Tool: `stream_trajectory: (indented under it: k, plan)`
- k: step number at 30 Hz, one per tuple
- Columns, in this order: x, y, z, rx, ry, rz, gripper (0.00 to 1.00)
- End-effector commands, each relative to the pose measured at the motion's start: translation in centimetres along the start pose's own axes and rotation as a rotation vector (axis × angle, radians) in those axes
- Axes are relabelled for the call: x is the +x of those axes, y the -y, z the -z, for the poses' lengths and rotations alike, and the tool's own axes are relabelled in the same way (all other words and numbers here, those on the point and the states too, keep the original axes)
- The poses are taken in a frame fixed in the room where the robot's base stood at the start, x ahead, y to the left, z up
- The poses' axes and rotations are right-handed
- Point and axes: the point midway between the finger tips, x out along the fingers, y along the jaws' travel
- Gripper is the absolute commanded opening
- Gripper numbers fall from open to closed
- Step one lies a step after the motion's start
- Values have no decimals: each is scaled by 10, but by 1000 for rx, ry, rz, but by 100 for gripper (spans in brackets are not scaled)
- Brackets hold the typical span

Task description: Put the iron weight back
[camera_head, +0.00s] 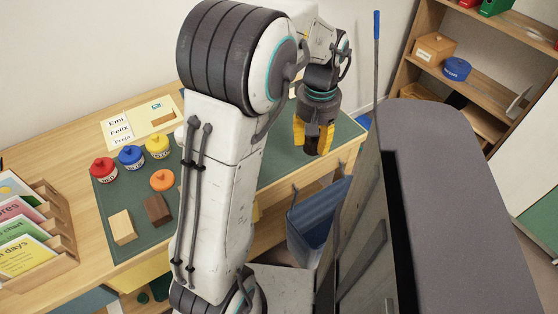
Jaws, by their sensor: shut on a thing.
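My gripper (314,140) is on the right of my arm, above the right end of the desk's green mat, pointing down. Its yellow fingers are shut on a small dark brown thing (311,146). The fingers hide much of it, so I cannot tell for sure that it is the iron weight. On the left of the mat lie a dark brown block (158,210) and a pale wooden block (122,227). No other thing in view is clearly an iron weight. My arm hides the middle of the mat.
Red (103,170), blue (131,157) and yellow (157,145) pots and an orange one (163,180) stand on the mat (135,245). A wooden card rack (60,235) is at left. Shelves (480,75) stand at right.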

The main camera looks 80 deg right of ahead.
Motion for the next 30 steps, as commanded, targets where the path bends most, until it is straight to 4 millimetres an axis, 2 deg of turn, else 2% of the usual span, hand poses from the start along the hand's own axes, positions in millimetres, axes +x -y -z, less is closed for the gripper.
stream_trajectory:
  k: [3, 9, 18, 23, 30]
  plan:
    - [-2, -2, 3, -164, -1, -1, 5]
    - [-2, -2, 5, -380, -3, -3, 5]
    - [0, 1, 7, -538, -4, -4, 5]
    - [12, 18, 15, -558, -4, -2, 5]
    - [38, 57, 36, -559, -4, 1, 5]
